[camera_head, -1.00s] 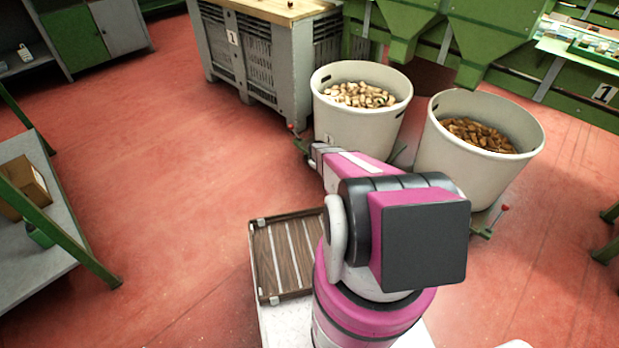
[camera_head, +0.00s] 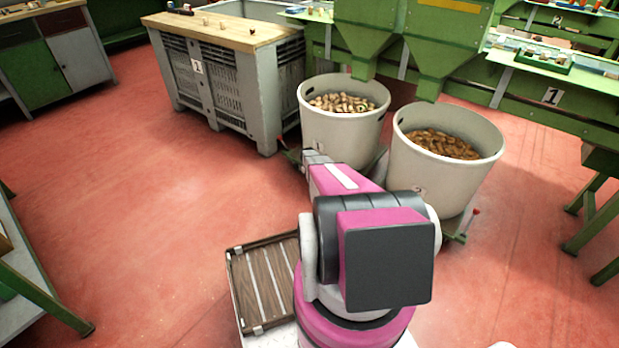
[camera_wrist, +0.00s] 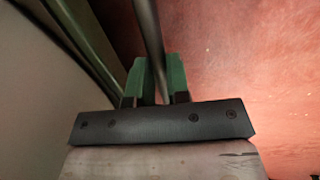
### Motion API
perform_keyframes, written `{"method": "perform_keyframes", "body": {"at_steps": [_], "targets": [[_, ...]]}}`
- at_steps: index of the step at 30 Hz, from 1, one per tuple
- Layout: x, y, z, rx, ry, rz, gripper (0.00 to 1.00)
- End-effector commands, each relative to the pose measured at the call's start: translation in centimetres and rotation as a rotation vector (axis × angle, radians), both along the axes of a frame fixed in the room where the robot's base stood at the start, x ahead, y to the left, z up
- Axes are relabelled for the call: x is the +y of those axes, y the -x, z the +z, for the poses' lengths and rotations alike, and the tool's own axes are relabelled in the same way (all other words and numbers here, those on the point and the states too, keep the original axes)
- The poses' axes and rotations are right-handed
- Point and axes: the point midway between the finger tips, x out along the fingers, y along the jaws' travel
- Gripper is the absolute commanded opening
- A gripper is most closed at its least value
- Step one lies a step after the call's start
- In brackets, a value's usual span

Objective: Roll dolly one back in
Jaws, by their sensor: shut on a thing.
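Dolly one is a low green frame under the left white bin (camera_head: 343,133), which has a small number plate and holds pale corks. Most of the dolly is hidden by the bin and my arm. A thin lever with a red tip (camera_head: 281,142) shows at its left. In the wrist view my gripper (camera_wrist: 158,78) has its green fingers closed around a dark upright bar (camera_wrist: 150,38). In the head view my gripper is hidden by my arm, low in front of the left bin. A green hopper (camera_head: 367,45) stands behind the left bin, slightly to its right.
A second white bin (camera_head: 445,168) with brown corks stands close on the right, on a dolly with a red-tipped lever (camera_head: 475,212). A grey crate with a wooden top (camera_head: 225,75) stands close left. Green benches lie right. The red floor (camera_head: 170,200) is clear at left.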

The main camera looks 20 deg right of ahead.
Motion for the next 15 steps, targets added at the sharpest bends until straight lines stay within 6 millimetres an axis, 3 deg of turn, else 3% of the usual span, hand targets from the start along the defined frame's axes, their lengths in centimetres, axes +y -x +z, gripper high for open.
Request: {"method": "perform_keyframes", "body": {"at_steps": [8, 9, 11, 15], "targets": [[-0.57, -0.43, 0.05, -0.007, 0.01, 0.002, 0.0], [-0.6, -0.45, 0.04, -0.008, 0.009, 0.002, 0.23], [-0.59, -0.45, 0.04, -0.007, 0.01, 0.002, 0.42], [-0.46, -0.36, 0.02, -0.005, 0.007, 0.001, 0.42]]}}
